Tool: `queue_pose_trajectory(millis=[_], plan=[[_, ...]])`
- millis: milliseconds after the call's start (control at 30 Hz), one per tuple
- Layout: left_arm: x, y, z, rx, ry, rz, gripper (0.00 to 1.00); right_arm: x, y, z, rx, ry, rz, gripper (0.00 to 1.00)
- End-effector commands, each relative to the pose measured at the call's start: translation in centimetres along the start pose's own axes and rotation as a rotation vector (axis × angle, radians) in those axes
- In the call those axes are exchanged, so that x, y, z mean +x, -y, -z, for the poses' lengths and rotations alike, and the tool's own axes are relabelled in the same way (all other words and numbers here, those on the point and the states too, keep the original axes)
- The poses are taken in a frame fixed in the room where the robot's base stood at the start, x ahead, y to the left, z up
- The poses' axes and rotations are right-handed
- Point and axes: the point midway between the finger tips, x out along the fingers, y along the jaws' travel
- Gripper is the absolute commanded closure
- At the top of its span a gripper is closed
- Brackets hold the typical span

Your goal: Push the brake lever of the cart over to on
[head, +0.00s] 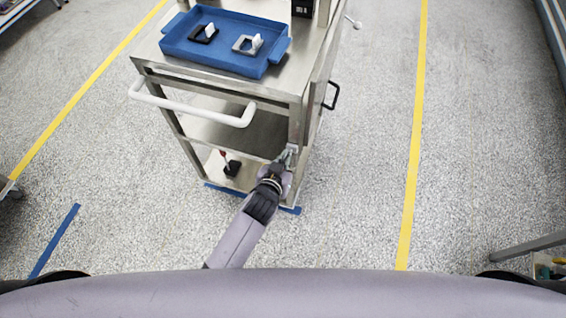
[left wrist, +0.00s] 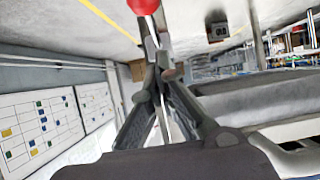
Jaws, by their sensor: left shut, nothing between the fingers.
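The cart (head: 300,92) is a steel trolley ahead of me. Its brake lever (head: 223,155) has a red end and rises, leaning left, from a black base (head: 232,169) low on the cart. In the left wrist view a red ball knob (left wrist: 143,5) on a thin metal shaft shows at the top, just beyond my fingertips; I cannot tell whether they touch it. My left gripper (head: 290,154) is shut and empty at the cart's near right corner, to the right of the lever in the head view. It also shows in the left wrist view (left wrist: 158,62). My right gripper is out of view.
A blue tray (head: 208,65) with a black and a grey part stands on the cart top. A white handle bar (head: 190,107) juts toward me. Yellow floor lines (head: 415,140) run on both sides, with open floor to the right.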

Motion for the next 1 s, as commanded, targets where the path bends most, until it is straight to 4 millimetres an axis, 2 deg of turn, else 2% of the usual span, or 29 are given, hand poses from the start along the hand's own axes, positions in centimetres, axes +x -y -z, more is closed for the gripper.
queue_pose_trajectory(millis=[167, 700, 1000], plan=[[-0.7, 0.0, 0.3, -0.001, 0.001, 0.0, 1.0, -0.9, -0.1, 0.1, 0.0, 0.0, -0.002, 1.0], [-6.2, 0.0, 0.4, 0.0, 0.002, 0.001, 1.0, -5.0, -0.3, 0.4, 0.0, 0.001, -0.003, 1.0], [-7.0, 0.1, 0.1, 0.0, -0.001, 0.001, 1.0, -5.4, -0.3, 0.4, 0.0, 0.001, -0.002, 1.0]])
